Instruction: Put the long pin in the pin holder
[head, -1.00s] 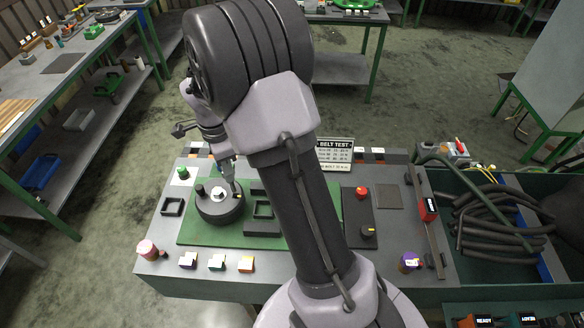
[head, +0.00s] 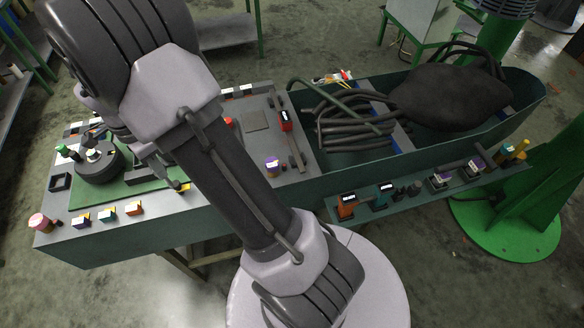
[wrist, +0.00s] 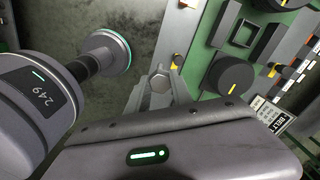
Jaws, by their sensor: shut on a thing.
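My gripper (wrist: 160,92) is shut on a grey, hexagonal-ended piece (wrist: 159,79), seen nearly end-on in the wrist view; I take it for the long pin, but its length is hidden. In the head view my gripper (head: 175,181) shows only partly beside my forearm, above the front of the bench. The round black disc (head: 106,168) with a pale hexagonal piece (head: 92,155) on top stands on the green board, left of my gripper. I cannot tell for certain which fixture is the pin holder. The square black frame (wrist: 243,35) shows on the board in the wrist view.
Small coloured blocks, including an orange one (head: 134,209), line the bench's front edge. A pink-topped round part (head: 40,222) stands at the left corner. A green trough with black hoses (head: 350,127) is right of the bench. My arm hides the bench's middle.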

